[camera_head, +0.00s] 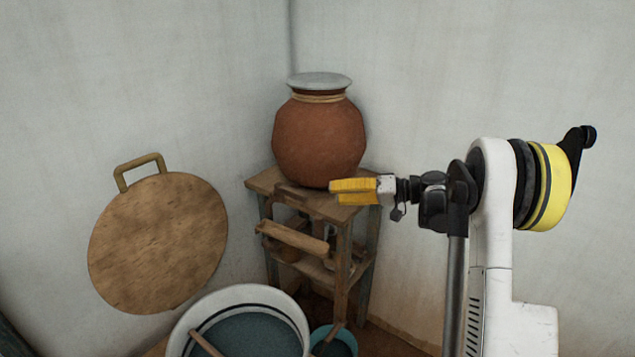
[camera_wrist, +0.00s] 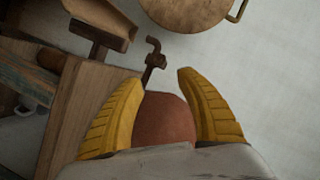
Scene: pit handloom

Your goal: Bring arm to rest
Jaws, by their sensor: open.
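My gripper (camera_head: 335,191) is at the end of my raised arm, in front of the stand and at the lower right of the clay pot (camera_head: 318,140). Its yellow fingers point left in the head view. In the wrist view my gripper (camera_wrist: 159,78) is open, with its two fingers spread wide and nothing gripped. The pot's reddish side (camera_wrist: 164,118) shows between the fingers, beyond them. The pot is upright with a pale lid (camera_head: 319,80) and stands on the wooden stand (camera_head: 265,181). I cannot tell how wide the gap to the pot is.
A round wooden board (camera_head: 158,245) with a handle leans at the left wall. A white tub (camera_head: 182,325) of dark liquid and a small blue bucket (camera_head: 350,340) stand below. A wooden piece (camera_head: 292,237) sticks out of the stand's shelf. The upper right is bare wall.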

